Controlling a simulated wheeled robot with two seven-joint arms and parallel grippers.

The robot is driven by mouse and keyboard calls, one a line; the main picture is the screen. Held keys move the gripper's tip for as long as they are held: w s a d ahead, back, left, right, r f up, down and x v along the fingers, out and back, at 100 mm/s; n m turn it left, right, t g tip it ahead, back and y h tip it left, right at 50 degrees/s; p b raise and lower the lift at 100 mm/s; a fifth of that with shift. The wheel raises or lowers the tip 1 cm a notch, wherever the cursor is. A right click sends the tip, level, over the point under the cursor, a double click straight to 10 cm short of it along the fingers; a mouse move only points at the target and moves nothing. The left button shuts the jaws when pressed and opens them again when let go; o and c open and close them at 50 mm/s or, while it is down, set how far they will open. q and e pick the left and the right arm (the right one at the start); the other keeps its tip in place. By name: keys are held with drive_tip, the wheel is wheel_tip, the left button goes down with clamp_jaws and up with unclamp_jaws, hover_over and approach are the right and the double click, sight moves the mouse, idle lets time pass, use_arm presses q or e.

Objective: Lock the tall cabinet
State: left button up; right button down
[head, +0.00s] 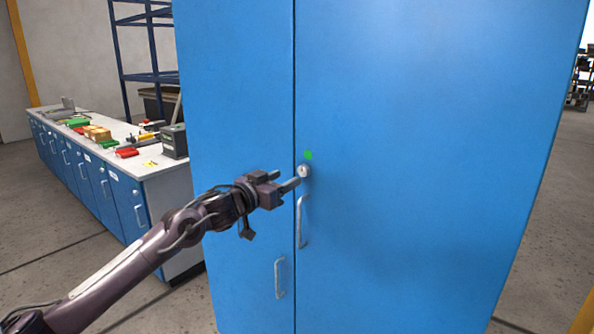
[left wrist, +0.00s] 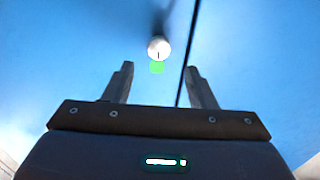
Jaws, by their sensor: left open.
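The tall blue cabinet (head: 420,120) fills the middle of the head view, its two doors shut along a vertical seam. A round silver lock (head: 304,171) sits on the right door beside the seam, with a small green mark (head: 308,155) just above it. My left gripper (head: 292,184) is close to the lock, with its fingers pointing at it. In the left wrist view the gripper (left wrist: 158,80) is open and empty, and the lock (left wrist: 158,48) lies beyond the gap between the fingertips, its slot upright. My right gripper is not in view.
Silver handles are on the right door (head: 302,222) and the left door (head: 280,278), below the lock. A long workbench (head: 160,166) with boxes and tools stands at the left. A dark blue rack (head: 150,76) stands behind. Floor is clear at the right.

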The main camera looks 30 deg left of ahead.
sight(301, 171)
use_arm(q)
drive_tip(key=w+p, duration=0.1)
drive_tip(key=w, duration=0.1)
drive_tip(key=w+p, duration=0.1)
drive_tip(key=w, duration=0.2)
drive_tip(key=shift+d+r, duration=0.15)
drive_tip(key=shift+d, duration=0.05)
drive_tip(key=shift+w+d, duration=0.15)
drive_tip(key=shift+w, duration=0.5)
drive_tip(key=c, duration=1)
